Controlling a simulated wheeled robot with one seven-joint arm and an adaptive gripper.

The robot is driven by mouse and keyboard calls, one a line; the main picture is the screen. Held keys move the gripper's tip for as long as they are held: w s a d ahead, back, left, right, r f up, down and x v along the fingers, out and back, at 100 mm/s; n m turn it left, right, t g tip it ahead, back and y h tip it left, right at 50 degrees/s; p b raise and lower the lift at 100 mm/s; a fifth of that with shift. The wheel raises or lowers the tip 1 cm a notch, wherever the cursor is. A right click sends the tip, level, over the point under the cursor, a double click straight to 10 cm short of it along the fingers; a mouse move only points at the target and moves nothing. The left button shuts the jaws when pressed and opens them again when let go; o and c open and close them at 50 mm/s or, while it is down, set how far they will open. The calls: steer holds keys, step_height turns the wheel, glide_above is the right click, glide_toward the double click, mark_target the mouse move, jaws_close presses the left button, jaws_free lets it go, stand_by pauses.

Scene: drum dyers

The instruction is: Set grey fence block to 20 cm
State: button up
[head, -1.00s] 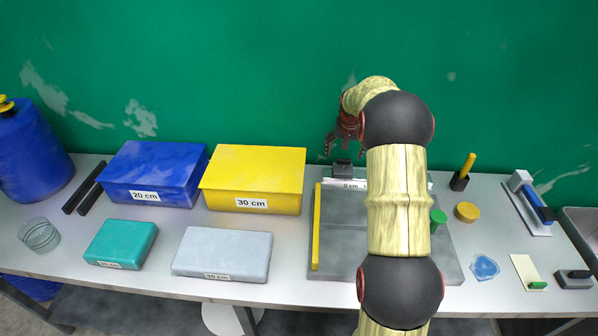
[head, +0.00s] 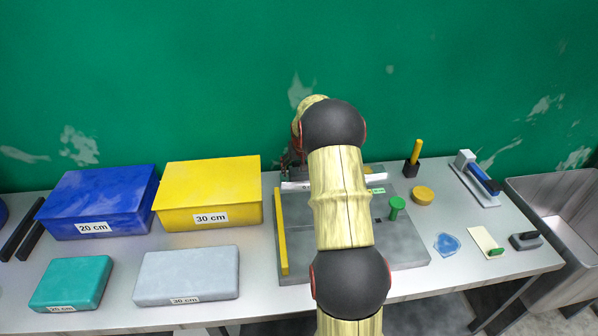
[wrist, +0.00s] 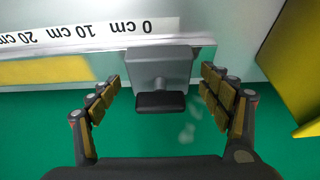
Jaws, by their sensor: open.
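The grey fence block (wrist: 160,65) shows in the wrist view on the rail, beside the 0 cm mark of the white scale (wrist: 60,38). Its dark handle (wrist: 160,103) points toward my palm. The 10 cm and 20 cm marks run off to the left there, upside down. My gripper (wrist: 160,85) is open, with one finger on each side of the block and a gap on both sides. In the head view my gripper (head: 291,160) is at the back edge of the grey board (head: 408,245), and my arm hides much of the scale. I cannot make out the block there.
The yellow 30 cm box (head: 210,190) and blue 20 cm box (head: 100,200) stand left of the board. A yellow bar (head: 281,230) lies along the board's left edge. A green knob (head: 397,205) stands on its right. The green wall is close behind.

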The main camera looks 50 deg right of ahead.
steer(key=shift+f, duration=0.1)
steer(key=shift+c, duration=0.8)
steer(key=c, duration=1.5)
steer(key=shift+d, duration=0.1)
